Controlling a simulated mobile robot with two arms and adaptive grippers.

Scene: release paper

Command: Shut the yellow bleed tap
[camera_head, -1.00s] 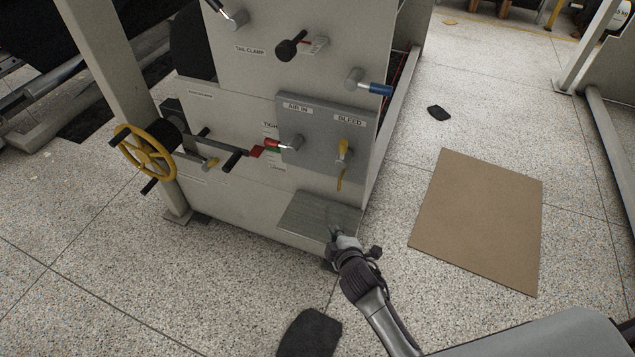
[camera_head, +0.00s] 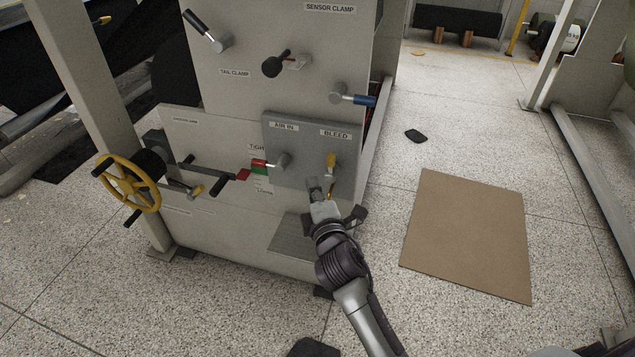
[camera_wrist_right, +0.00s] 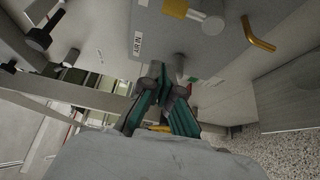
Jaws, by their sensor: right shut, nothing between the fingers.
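The yellow bleed tap (camera_head: 331,163) is on the grey panel (camera_head: 299,150), below the BLEED label (camera_head: 335,134). My right gripper (camera_head: 314,187) is shut and empty, in front of the panel's lower edge, just left of the lever. Its fingertips also show in the wrist view (camera_wrist_right: 165,80). I cannot tell whether they touch the lever. My left gripper is not in view.
The AIR IN valve (camera_head: 282,161) with a red handle is left of the tap. A yellow handwheel (camera_head: 130,184) is at left. A brown board (camera_head: 466,235) lies on the floor at right.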

